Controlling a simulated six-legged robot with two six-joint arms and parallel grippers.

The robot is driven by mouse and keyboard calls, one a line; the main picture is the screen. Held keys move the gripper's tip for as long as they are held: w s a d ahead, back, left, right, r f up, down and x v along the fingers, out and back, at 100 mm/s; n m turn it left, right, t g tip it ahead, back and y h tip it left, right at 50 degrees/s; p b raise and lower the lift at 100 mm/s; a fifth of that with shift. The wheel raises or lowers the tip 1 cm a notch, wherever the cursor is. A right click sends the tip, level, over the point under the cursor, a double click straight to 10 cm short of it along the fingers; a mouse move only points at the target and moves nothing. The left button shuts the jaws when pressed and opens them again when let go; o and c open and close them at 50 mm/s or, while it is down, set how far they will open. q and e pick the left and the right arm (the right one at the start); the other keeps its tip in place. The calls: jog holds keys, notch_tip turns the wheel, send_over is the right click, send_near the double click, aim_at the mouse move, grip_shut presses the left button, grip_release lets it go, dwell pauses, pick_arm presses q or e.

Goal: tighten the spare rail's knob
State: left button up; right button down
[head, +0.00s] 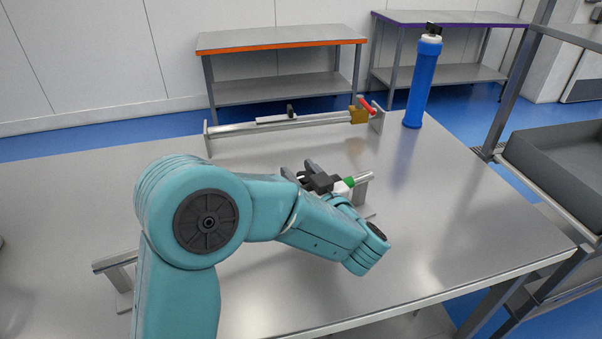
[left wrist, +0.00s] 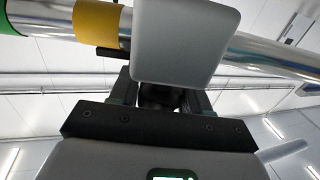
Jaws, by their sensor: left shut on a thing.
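The near rail (head: 361,179), which I take to be the spare rail, is a bright metal bar on end stands, with a green band (head: 349,182). My left arm hides most of its middle. My left gripper (head: 305,174) is at the rail, left of the green band. In the left wrist view its jaws (left wrist: 160,94) are shut on a small dark thing, apparently the knob, mostly hidden under a grey block (left wrist: 186,40). The block sits at the rail (left wrist: 265,55), beside a yellow band (left wrist: 96,23). The knob's tightness cannot be told. My right gripper is not in view.
A second rail (head: 270,126) at the back carries a black knob (head: 291,110), a brass block (head: 358,116) and a red lever (head: 367,105). A blue cylinder (head: 423,85) stands at the back right. A grey tub (head: 560,165) is at the right. The table's right side is clear.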

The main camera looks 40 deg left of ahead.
pick_arm(q)
jog(key=shift+t, duration=0.3)
jog(key=m+t+h, duration=0.2)
jog(key=m+t, duration=0.1)
jog(key=shift+w+f+h+b, duration=0.1)
jog(key=shift+w+h+b, duration=0.05)
jog(key=shift+h+b, duration=0.2)
jog(key=m+t+h+b, duration=0.1)
jog(key=m+t+h, duration=0.1)
jog(key=t+h, duration=0.1)
jog(key=shift+w+d+f+m+b, duration=0.1)
jog(key=shift+w+d+m+b, duration=0.05)
jog(key=shift+m+b, duration=0.25)
jog(key=m+t+h+b, duration=0.1)
jog(key=h+b, duration=0.1)
jog(key=b, duration=0.1)
jog(key=m+t+h+b, duration=0.1)
jog(key=m+h+b, duration=0.1)
jog(key=h+b, duration=0.1)
jog(key=d+m+t+h+b, duration=0.1)
jog(key=m+h+b, duration=0.1)
jog(key=h+b, duration=0.1)
jog(key=shift+w+b, duration=0.15)
jog(key=shift+b, duration=0.15)
jog(key=shift+m+h+b, duration=0.6)
jog(key=shift+h+b, duration=0.05)
jog(key=shift+b, duration=0.15)
jog(key=shift+d+r, duration=0.1)
jog(key=shift+r, duration=0.1)
jog(key=o, duration=1)
